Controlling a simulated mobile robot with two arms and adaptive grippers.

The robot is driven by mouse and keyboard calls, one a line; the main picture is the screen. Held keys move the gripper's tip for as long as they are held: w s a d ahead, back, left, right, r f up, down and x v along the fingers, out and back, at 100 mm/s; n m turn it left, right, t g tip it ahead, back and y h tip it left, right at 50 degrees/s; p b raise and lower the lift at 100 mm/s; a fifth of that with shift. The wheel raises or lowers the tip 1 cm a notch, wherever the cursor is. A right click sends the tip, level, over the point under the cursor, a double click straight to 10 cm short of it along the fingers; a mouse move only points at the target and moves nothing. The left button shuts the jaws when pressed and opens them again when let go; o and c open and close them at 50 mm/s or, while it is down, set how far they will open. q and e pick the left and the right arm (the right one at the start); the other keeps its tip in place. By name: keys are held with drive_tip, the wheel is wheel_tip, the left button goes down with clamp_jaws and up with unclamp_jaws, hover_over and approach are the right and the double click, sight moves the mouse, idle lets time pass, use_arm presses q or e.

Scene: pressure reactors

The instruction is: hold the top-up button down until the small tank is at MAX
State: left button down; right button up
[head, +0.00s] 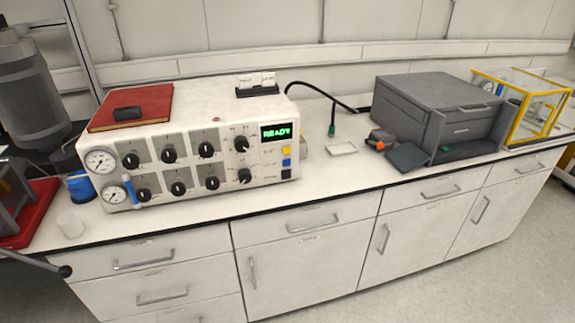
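A white control console (215,180) stands on the left part of the bench. Its front has several black knobs, two round gauges at the left end and a green display (276,131) reading READY. Below the display are a yellow button (286,150), a blue button (286,162) and a dark square. I cannot tell which is the top-up button. A small blue container (81,186) stands left of the console; I cannot tell whether it is the small tank. No MAX mark is legible. Neither of my grippers is in view.
A red book (150,98) with a dark object lies on the console. Right of it are a black hose (340,103), a white tray (342,148), a grey box (440,110) and a yellow-framed case (520,100). A grey vessel (32,90) stands far left. The front bench strip is mostly clear.

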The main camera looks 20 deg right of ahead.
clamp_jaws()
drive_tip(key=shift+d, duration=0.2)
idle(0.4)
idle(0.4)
